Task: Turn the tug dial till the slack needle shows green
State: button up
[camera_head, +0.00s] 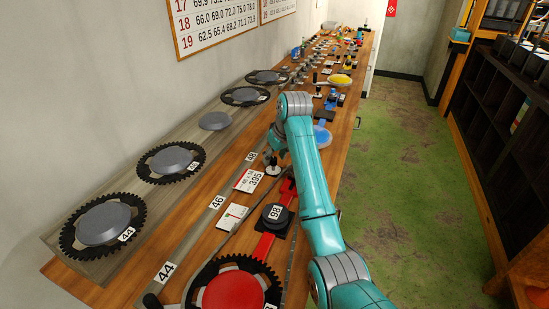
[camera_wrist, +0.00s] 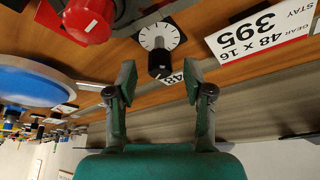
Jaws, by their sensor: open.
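A white dial with tick marks (camera_wrist: 172,33) and a black knob (camera_wrist: 158,62) shows in the wrist view, just beyond my gripper (camera_wrist: 160,82). It looks like the tug dial. My gripper's two fingers are apart, with the knob ahead of the gap between them and nothing held. In the head view the dial (camera_head: 272,170) stands beside the 395 card (camera_head: 249,181), with my gripper (camera_head: 275,152) close above it, partly hidden by my arm. A small white card with coloured marks (camera_head: 233,216) lies nearer; it may be the slack gauge, but I cannot read a needle.
A red part (camera_wrist: 88,20) and a blue round dish (camera_wrist: 30,82) lie left of the dial in the wrist view. In the head view, a black piece marked 98 (camera_head: 274,213) and a red disc with a chainring (camera_head: 232,292) are nearer. Chainrings (camera_head: 103,222) line the wall-side ledge.

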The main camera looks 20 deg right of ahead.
jog(key=v, duration=0.6)
jog(key=shift+r, duration=0.2)
jog(key=shift+s, duration=0.25)
